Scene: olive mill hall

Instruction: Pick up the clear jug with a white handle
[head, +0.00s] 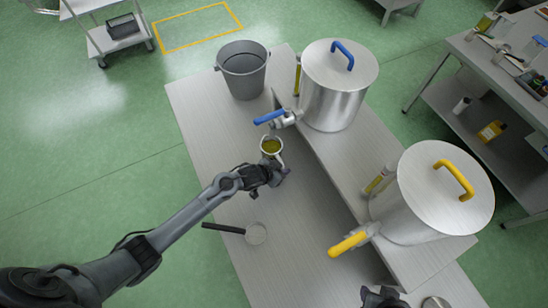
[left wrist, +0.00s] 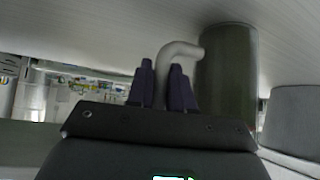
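The clear jug (head: 271,146) holds yellow-green oil and stands out near the middle of the bench, just in front of the blue-handled tap. In the left wrist view the jug (left wrist: 228,75) looks dark olive, and its white handle (left wrist: 178,50) curves down between my fingers. My left gripper (head: 272,174) is at the handle's side of the jug. In the left wrist view both fingers of the left gripper (left wrist: 162,88) press close on the handle. I cannot tell whether the jug touches the bench. My right gripper (head: 383,297) shows only partly at the bottom edge.
Two steel tanks, one with a blue lid handle (head: 335,85) and one with a yellow one (head: 435,200), stand on a raised shelf with taps reaching over the bench (head: 200,110). A grey bucket (head: 243,70) stands behind. A strainer (head: 255,234) lies in front.

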